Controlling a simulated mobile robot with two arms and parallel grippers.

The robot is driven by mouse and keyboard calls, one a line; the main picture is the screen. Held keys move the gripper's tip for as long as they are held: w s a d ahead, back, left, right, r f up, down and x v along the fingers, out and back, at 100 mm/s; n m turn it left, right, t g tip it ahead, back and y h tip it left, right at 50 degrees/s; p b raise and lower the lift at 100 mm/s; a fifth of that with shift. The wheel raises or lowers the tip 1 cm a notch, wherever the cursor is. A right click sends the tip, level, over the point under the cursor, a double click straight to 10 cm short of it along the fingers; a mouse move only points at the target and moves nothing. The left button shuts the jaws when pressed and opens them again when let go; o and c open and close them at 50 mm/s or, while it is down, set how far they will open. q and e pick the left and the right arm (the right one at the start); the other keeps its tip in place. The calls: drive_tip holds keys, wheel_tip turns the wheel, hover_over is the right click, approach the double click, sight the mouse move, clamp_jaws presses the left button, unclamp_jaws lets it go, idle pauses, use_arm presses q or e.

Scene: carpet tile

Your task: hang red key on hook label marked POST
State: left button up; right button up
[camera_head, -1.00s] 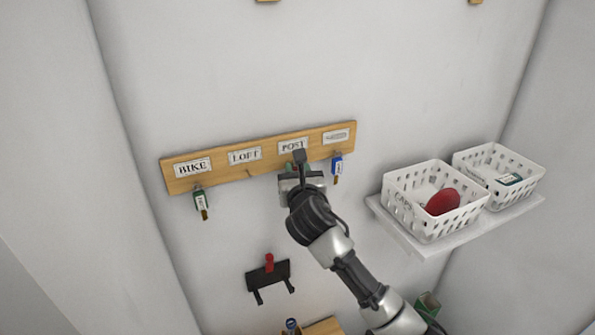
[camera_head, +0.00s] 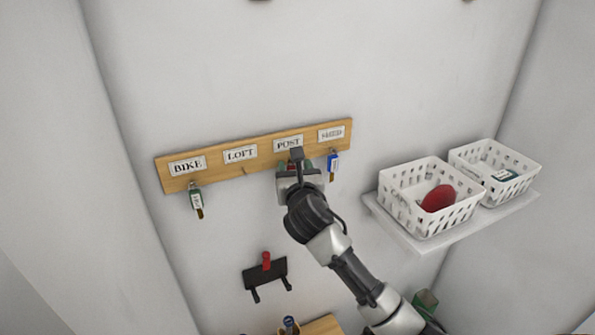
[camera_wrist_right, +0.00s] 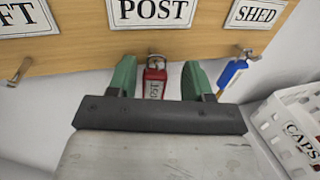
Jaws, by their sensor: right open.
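The red key (camera_wrist_right: 154,84) hangs upright below the POST label (camera_wrist_right: 152,12), its metal ring at the hook (camera_wrist_right: 155,57). Whether the ring is fully seated on the hook is hard to tell. My right gripper (camera_wrist_right: 160,80) is open, with one green fingertip on each side of the red tag and visible gaps beside it. In the head view, my right gripper (camera_head: 295,166) is in front of the board below the POST label (camera_head: 288,144) and mostly hides the key. My left gripper is not in view.
The LOFT hook is empty. White baskets (camera_head: 408,211) stand on a shelf (camera_head: 440,243) at right. A black bracket (camera_head: 265,273) is below.

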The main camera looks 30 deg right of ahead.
drive_tip(key=shift+s+a, duration=0.1)
drive_tip(key=shift+a, duration=0.15)
drive_tip(key=b+v, duration=0.3)
drive_tip(key=v, duration=0.7)
drive_tip(key=shift+s, duration=0.25)
drive_tip(key=w+f+m+g+y+b, duration=0.25)
drive_tip(key=f+m+g, duration=0.3)
drive_tip(key=f, duration=2.05)
drive_tip(key=s+f+m+g+y+b, duration=0.15)
drive_tip(key=s+f+m, duration=0.25)
drive_tip(key=f, duration=0.8)
drive_tip(key=s+f+m+g+b, duration=0.2)
drive_tip(key=s+f+m, duration=0.2)
drive_tip(key=f, duration=0.8)
drive_tip(key=s+f+m+g+b, duration=0.3)
drive_tip(key=s+f+m, duration=0.5)
drive_tip(key=s+f, duration=0.95)
drive_tip(key=s+a+f+m+g, duration=0.1)
drive_tip(key=s+f+m, duration=0.3)
drive_tip(key=s, duration=0.6)
drive_tip(key=s+a+f+m+g+y, duration=0.1)
drive_tip(key=s+f+m+g, duration=0.2)
drive_tip(key=s, duration=0.7)
wheel_tip(320, 180, down, 2)
drive_tip(key=shift+a+f+m+y, duration=0.15)
drive_tip(key=shift+m+y, duration=0.15)
drive_tip(key=shift+m, duration=0.35)
